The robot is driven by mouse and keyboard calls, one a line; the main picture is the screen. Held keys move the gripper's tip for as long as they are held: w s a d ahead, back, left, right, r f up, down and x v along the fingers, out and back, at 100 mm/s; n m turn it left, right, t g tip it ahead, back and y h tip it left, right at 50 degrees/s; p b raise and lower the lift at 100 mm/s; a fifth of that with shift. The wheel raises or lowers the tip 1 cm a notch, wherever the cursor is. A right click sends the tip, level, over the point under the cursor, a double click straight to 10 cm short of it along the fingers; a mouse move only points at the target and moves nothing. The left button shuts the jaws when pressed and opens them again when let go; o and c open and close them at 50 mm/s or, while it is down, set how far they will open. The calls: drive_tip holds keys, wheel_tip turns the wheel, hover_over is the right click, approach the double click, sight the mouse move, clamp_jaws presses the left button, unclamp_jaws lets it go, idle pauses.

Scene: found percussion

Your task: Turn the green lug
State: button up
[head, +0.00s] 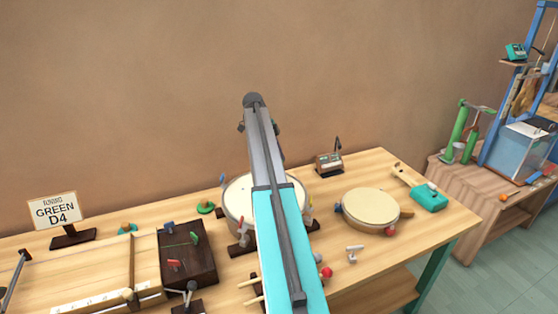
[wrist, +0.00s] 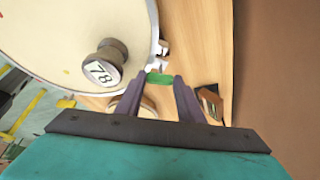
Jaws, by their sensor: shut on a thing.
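The large drum with a pale head stands on the bench in the head view (head: 236,200), partly hidden behind my arm. It fills the upper left of the wrist view (wrist: 60,35). The green lug (wrist: 160,79) shows at the drum's rim in the wrist view, between the tips of my gripper (wrist: 163,82). My gripper is shut on the green lug. In the head view my arm hides both the lug and the fingertips. A sign (head: 55,211) at the left of the bench reads "GREEN D4".
A dark round weight (wrist: 104,66) marked 78 stands on the drum head. Right of the drum are a smaller drum (head: 372,206), a small device (head: 328,163) and a teal box (head: 428,198). A dark block with coloured levers (head: 188,255) lies left. The bench's front right corner is bare.

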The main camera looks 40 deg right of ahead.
idle(0.3)
drive_tip(key=o, duration=1.1)
drive_tip(key=shift+c, duration=0.2)
drive_tip(key=shift+w+r, duration=0.1)
drive_tip(key=v, duration=1.3)
drive_tip(key=shift+r, duration=0.3)
drive_tip(key=shift+f, duration=0.1)
